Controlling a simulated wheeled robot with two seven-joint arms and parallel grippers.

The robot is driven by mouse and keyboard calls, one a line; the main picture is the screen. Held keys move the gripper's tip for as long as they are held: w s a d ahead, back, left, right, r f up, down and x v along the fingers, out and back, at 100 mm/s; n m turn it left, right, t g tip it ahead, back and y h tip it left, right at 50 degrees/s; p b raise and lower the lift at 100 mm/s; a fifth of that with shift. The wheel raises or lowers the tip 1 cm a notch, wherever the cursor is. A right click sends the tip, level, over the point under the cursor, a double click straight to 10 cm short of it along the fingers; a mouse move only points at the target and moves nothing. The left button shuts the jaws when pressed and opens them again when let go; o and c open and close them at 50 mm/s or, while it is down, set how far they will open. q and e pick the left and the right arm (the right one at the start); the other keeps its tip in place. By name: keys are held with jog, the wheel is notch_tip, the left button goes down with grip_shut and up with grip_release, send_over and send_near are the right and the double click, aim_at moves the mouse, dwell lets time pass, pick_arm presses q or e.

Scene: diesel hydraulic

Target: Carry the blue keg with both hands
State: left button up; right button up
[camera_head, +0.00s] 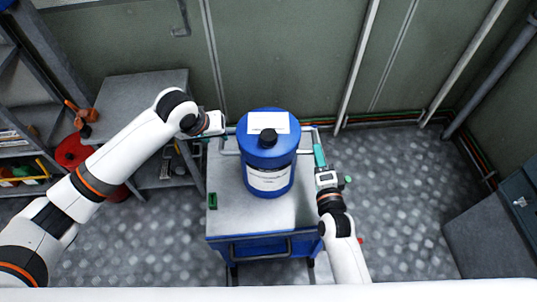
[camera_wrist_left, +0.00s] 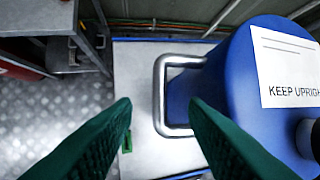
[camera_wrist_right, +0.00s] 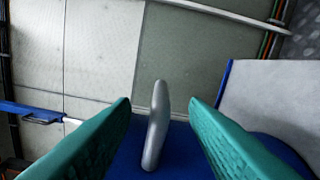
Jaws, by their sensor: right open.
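The blue keg (camera_head: 278,180) stands upright on the grey top of a blue cart (camera_head: 230,222). It has a black cap (camera_head: 268,138), white labels and a metal bar handle on each side. My left gripper (camera_head: 222,134) is at the keg's left side. My right gripper (camera_head: 318,152) is at the keg's right side. In the right wrist view its fingers (camera_wrist_right: 160,105) are open with the right handle (camera_wrist_right: 155,125) between them; contact is unclear.
A grey shelf unit (camera_head: 145,88) with a red round object (camera_head: 72,152) stands at the left. A green wall (camera_head: 280,55) with pipes is close behind the cart. A dark cabinet (camera_head: 515,195) is at the far right. Patterned floor is clear right of the cart.

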aim_at(221, 141)
pick_arm(q)
jog(key=x, duration=0.6)
jog(key=shift+w+f, duration=0.15)
jog(key=shift+f, duration=0.1)
pick_arm(e)
jog(key=w, duration=0.6)
jog(key=shift+w+a+f, duration=0.1)
jog(key=shift+w+a, duration=0.15)
jog(key=shift+w, duration=0.05)
pick_arm(q)
jog(key=shift+c, duration=0.6)
pick_arm(e)
jog(key=shift+c, duration=0.5)
pick_arm(q)
grip_shut()
pick_arm(e)
grip_shut()
jog(key=shift+f, duration=0.1)
